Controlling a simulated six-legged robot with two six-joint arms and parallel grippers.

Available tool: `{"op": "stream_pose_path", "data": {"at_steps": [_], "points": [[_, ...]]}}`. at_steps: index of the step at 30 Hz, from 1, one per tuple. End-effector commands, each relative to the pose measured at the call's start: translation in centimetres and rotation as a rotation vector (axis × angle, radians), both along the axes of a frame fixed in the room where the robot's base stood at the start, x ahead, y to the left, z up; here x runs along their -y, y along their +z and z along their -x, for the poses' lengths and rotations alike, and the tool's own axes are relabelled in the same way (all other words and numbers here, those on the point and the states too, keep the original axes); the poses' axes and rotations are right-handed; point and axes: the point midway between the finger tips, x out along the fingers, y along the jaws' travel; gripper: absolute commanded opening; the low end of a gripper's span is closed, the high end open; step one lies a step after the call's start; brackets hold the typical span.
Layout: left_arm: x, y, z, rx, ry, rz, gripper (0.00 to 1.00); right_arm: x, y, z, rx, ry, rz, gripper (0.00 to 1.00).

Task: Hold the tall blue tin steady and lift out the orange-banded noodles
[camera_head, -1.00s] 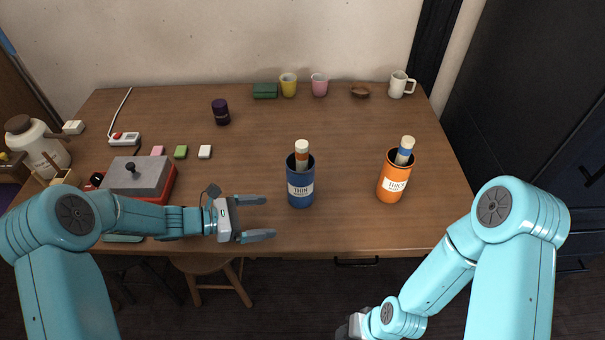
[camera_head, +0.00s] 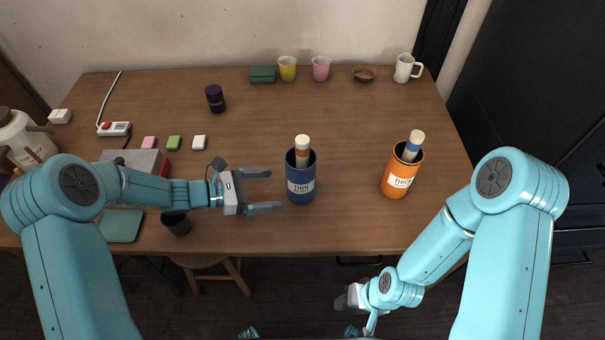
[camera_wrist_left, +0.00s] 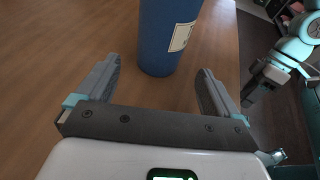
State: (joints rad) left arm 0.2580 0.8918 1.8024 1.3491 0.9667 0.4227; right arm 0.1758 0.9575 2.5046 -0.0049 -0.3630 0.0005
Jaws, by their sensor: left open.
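The tall blue tin (camera_head: 301,197) stands upright on the table, with a pale label on its front. The orange-banded noodles (camera_head: 302,155) stick up out of its mouth, with their pale top and orange band showing. My left gripper (camera_head: 275,190) is open and empty just left of the tin, pointing at it. In the left wrist view the tin (camera_wrist_left: 158,40) stands ahead, between the lines of the two open fingers. My right gripper (camera_head: 350,299) is low, in front of the table edge, and its fingers are unclear.
An orange tin (camera_head: 397,183) holding blue-banded noodles (camera_head: 412,146) stands to the right. A dark cup (camera_head: 177,223) and a teal board (camera_head: 121,226) lie near my left arm. A purple jar (camera_head: 215,98) and several cups are farther back. The table between the tins is clear.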

Motion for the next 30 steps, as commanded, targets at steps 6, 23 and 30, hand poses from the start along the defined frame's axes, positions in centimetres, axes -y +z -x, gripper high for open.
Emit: {"op": "stream_pose_path", "data": {"at_steps": [6, 23, 30], "points": [[3.4, -1.4, -0.8, 0.000, -0.005, 0.000, 0.95, 0.0, -1.4, 0.0, 0.000, 0.000, 0.000, 0.43], [7.7, -2.5, -2.6, -0.001, -0.001, 0.000, 0.95, 0.0, -3.5, 0.0, 0.000, 0.000, 0.000, 0.43], [7.7, -2.5, -2.6, -0.001, -0.001, 0.000, 0.79, 0.0, -3.5, 0.0, 0.000, 0.000, 0.000, 0.43]]}}
